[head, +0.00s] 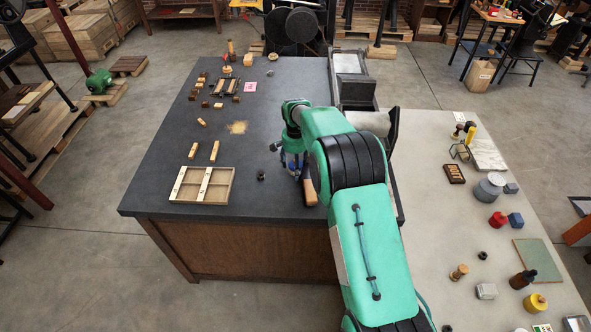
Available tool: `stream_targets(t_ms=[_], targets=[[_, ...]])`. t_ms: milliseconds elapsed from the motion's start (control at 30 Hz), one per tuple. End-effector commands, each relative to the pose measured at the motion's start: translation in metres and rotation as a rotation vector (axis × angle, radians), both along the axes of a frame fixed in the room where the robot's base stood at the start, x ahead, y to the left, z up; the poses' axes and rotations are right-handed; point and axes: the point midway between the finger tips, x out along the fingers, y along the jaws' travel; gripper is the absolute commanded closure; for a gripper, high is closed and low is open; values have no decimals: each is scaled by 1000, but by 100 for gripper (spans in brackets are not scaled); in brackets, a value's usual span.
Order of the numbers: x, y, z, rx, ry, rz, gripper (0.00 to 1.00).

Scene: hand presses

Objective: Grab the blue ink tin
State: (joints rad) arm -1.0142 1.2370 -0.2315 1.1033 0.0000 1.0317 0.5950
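My gripper (294,172) points down over the dark worktop, left of my green arm and far to the left of the blue tin. It is small and partly hidden by my arm, so its finger opening is unclear. I see nothing clearly held.
The pale table (432,225) also holds a grey round tin (488,188), a yellow tin (535,302), a dark bottle (523,279) and a green mat (539,260). A wooden type case (217,202) lies on the dark worktop (270,200). A press (352,80) stands behind my arm.

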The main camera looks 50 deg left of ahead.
Motion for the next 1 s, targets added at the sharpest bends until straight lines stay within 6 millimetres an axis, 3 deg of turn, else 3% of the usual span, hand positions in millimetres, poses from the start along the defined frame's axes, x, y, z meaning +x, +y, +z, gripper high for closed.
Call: stream_targets(t_ms=[367, 667, 1000], targets=[[0, 0, 0, 0, 1, 0, 35], [0, 0, 0, -1, 1, 0, 92], [0, 0, 2, 0, 0, 0, 93]])
